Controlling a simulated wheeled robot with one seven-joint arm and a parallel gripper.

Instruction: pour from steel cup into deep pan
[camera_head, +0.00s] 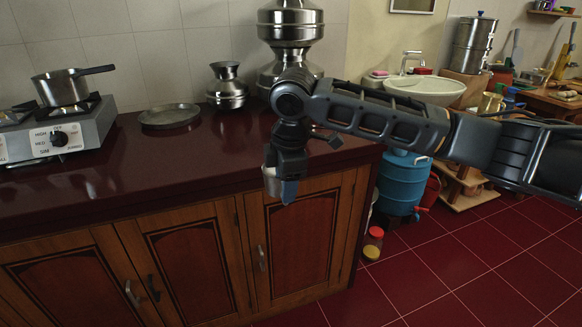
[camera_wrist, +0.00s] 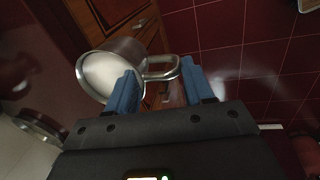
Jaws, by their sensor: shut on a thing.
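My gripper (camera_head: 288,190), with blue fingertips, is shut on the steel cup (camera_head: 270,180), just in front of the counter's front edge. In the wrist view the cup (camera_wrist: 130,50) shows its round rim and a pale inside; I cannot tell whether that is liquid or bare metal. Its loop handle (camera_wrist: 160,60) lies between my two fingers (camera_wrist: 160,88). The gripper hides most of the cup in the head view. The deep pan (camera_head: 62,88), steel with a dark handle pointing right, stands on the stove at the far left, well away from my gripper.
The stove (camera_head: 65,137) sits on the dark red counter (camera_head: 120,185). A flat round plate (camera_head: 170,116), a small steel pot (camera_head: 227,88) and a large steel vessel (camera_head: 290,30) stand toward the back. A blue drum (camera_head: 402,185) is on the floor to the right.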

